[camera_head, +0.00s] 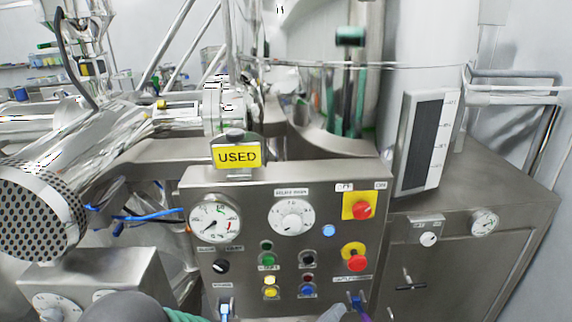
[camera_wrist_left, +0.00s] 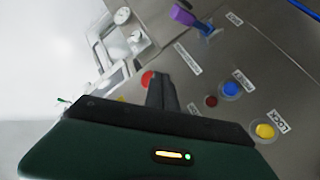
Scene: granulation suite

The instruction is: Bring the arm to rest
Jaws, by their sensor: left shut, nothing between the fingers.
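My left arm (camera_head: 125,306) enters along the bottom edge of the head view, with only its grey and green parts showing. In the left wrist view the dark fingers of the left gripper (camera_wrist_left: 161,82) are together and empty. They overlap part of a red button (camera_wrist_left: 148,77) in the picture; I cannot tell the gap to the panel. My right gripper is not in view.
The panel carries gauges, a red emergency button (camera_head: 355,263), a switch with a purple part (camera_head: 358,302) and a yellow USED sign (camera_head: 237,157) on top. A steel cabinet (camera_head: 470,250) stands to the right. A perforated steel cylinder (camera_head: 40,210) is at the left.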

